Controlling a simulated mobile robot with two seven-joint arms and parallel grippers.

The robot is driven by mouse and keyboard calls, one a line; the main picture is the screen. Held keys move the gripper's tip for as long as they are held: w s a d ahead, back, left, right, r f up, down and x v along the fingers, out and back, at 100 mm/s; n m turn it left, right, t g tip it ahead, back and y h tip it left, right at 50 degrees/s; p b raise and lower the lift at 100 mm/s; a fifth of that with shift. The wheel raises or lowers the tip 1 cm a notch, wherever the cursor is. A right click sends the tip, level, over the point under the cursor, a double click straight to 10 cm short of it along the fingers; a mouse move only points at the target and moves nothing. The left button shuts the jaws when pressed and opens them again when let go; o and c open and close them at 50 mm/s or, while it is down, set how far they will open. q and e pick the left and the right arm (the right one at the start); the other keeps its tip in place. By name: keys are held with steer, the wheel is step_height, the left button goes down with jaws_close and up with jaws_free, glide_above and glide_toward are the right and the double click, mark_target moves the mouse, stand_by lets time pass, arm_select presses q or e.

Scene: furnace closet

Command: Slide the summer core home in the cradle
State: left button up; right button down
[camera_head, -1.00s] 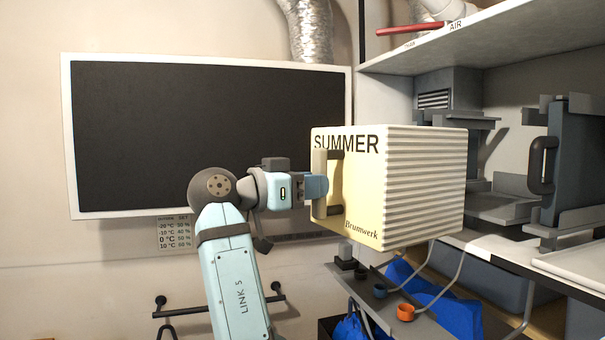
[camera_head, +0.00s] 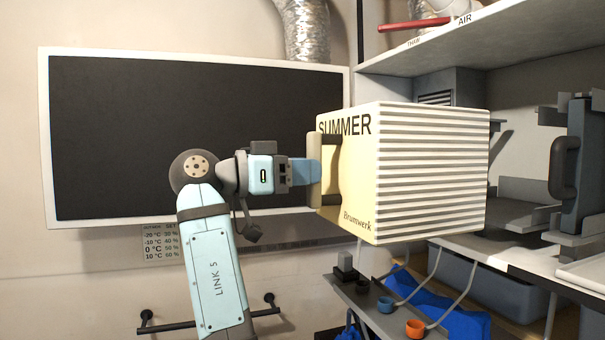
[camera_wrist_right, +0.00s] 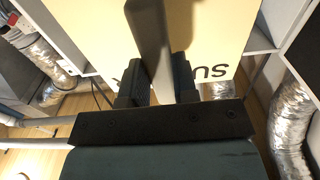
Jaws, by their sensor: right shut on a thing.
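The summer core is a cream box (camera_head: 425,175) with ribbed sides and the word SUMMER on its front face. It hangs in the air near the middle of the head view. My right gripper (camera_head: 318,173) is shut on the core's upright handle. In the right wrist view the handle (camera_wrist_right: 152,45) runs between the two fingers (camera_wrist_right: 155,85), with the cream face (camera_wrist_right: 215,35) beyond. The cradle (camera_head: 520,200) seems to be the grey bracketed bay on the right, partly hidden behind the core. My left gripper does not show.
A dark unit with a black handle (camera_head: 562,170) stands at the right of the bay. A shelf (camera_head: 490,40) with a red lever (camera_head: 413,24) overhangs it. A dark board (camera_head: 190,135) covers the back wall.

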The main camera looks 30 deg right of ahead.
mark_target(341, 168)
steer(key=shift+s+d, duration=0.15)
steer(key=shift+d, duration=0.3)
steer(key=shift+s+d+r+b, duration=0.1)
steer(key=shift+s+d+b, duration=0.1)
steer(key=shift+d, duration=0.45)
steer(key=shift+s+d+b, duration=0.1)
steer(key=shift+d+b, duration=0.05)
steer(key=shift+d, duration=2.15)
steer(key=shift+s+a+b, duration=0.1)
steer(key=shift+b, duration=0.3)
steer(key=shift+r, duration=0.1)
steer(key=shift+d, duration=0.25)
